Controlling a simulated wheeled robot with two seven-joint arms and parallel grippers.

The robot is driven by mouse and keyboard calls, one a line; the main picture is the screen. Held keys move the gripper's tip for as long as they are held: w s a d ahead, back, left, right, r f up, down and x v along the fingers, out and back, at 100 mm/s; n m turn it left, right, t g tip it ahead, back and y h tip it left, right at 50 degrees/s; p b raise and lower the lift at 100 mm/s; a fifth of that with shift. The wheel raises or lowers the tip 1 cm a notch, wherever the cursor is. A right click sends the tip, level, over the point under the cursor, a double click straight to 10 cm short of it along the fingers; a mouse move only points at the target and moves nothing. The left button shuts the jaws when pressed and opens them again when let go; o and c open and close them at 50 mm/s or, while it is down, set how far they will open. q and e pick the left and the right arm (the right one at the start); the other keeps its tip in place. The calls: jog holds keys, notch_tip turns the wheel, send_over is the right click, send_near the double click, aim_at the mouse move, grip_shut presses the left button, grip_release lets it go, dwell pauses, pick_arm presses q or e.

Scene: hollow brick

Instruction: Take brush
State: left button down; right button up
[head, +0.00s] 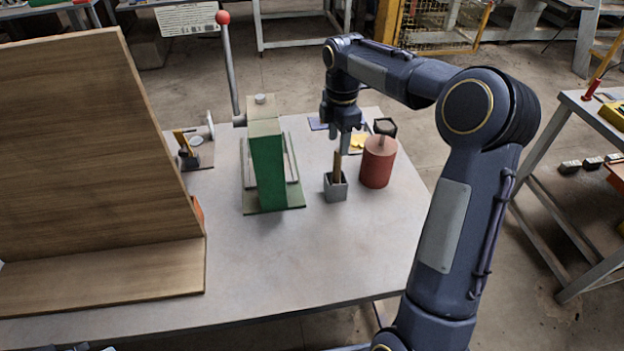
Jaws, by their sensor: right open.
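A brush with a wooden handle (337,165) stands upright in a small grey square holder (336,189) on the table. My right gripper (344,147) points down over the holder, with its fingers open at the top of the handle. I cannot tell whether the fingers touch the handle. The brush's lower end is hidden inside the holder. My left gripper is not in view.
A red cylinder (378,163) with a dark top stands close right of the holder. A green press (267,165) with a red-knobbed lever stands to the left. A large wooden panel (90,150) fills the left side. The table front (300,270) is clear.

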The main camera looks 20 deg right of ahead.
aim_at(338, 162)
jog(key=shift+w+a+f, duration=0.15)
jog(key=shift+w+f, duration=0.05)
jog(key=shift+f, duration=0.2)
jog(key=f, duration=0.5)
jog(key=f+p, duration=0.1)
jog(key=f, duration=0.1)
jog(key=shift+s+d+f, duration=0.15)
jog(key=shift+s+d, duration=0.05)
jog(key=shift+s, duration=0.15)
grip_shut()
